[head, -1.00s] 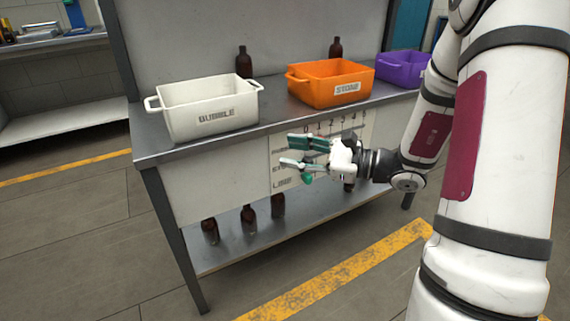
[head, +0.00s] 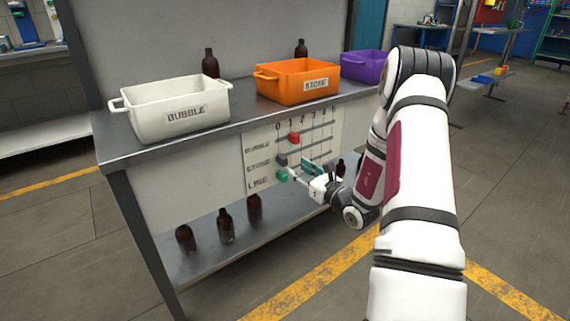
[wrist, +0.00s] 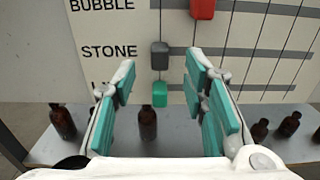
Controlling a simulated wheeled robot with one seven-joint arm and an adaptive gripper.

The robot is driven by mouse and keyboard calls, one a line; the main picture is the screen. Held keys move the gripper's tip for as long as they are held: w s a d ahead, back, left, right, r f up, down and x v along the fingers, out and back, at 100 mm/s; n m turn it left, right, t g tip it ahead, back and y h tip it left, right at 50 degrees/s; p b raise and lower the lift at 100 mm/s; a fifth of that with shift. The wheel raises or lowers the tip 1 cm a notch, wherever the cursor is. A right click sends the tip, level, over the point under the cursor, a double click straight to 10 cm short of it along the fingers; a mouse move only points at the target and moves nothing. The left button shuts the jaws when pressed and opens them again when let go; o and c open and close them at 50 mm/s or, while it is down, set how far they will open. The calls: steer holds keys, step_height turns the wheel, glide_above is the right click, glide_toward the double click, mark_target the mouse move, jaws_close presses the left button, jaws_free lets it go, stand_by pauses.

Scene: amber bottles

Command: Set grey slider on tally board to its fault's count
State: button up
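The tally board (head: 258,160) hangs on the bench front, with rows BUBBLE, STONE and LINE under columns 0 to 5. The grey slider (head: 281,159) is in the STONE row at 0; it also shows in the wrist view (wrist: 160,55). The red slider (head: 294,138) is in the BUBBLE row at 1. The green slider (wrist: 163,93) is in the LINE row at 0. My gripper (wrist: 160,66) is open and empty. In the wrist view its teal fingers frame the grey and green sliders, apart from both. The orange STONE crate (head: 285,88) stands above; its inside is hidden.
A white BUBBLE crate (head: 152,125) and a purple crate (head: 360,62) stand on the bench top. Two amber bottles stand behind the crates, one of them here (head: 210,64). Several more bottles stand on the lower shelf (head: 205,265). The floor in front is open.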

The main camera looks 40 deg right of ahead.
mark_target(286, 159)
steer(key=w+b, duration=0.1)
steer(key=w, duration=0.6)
steer(key=shift+w+a+b, duration=0.15)
steer(key=shift+w+b, duration=0.05)
steer(key=shift+b, duration=0.2)
jaws_close()
